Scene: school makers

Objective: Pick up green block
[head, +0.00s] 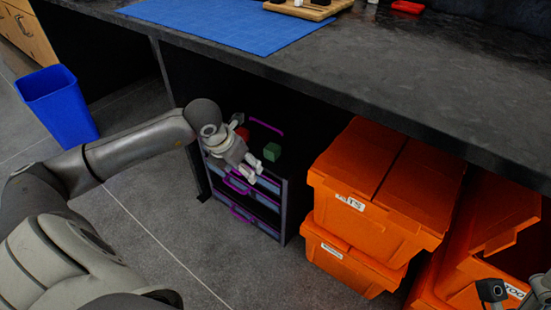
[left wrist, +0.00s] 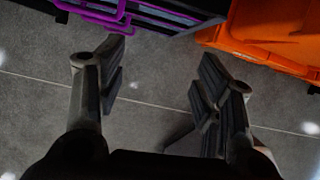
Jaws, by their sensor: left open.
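A small green block (head: 272,151) sits on top of a small drawer unit with purple handles (head: 285,225), under the counter. My left gripper (head: 252,173) is just left of and nearer than the block in the head view, pointing down at the front of the unit. In the left wrist view its fingers (left wrist: 161,78) are spread wide with only grey floor between them; the green block does not show there. A part of my right gripper (head: 515,292) is at the bottom right of the head view, cut off by the edge.
A red object (head: 242,133) is partly hidden behind my left gripper. Stacked orange bins (head: 370,225) stand close to the drawer unit's right. The dark counter (head: 400,65) overhangs the unit. A blue bin (head: 62,105) stands left. Floor in front is clear.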

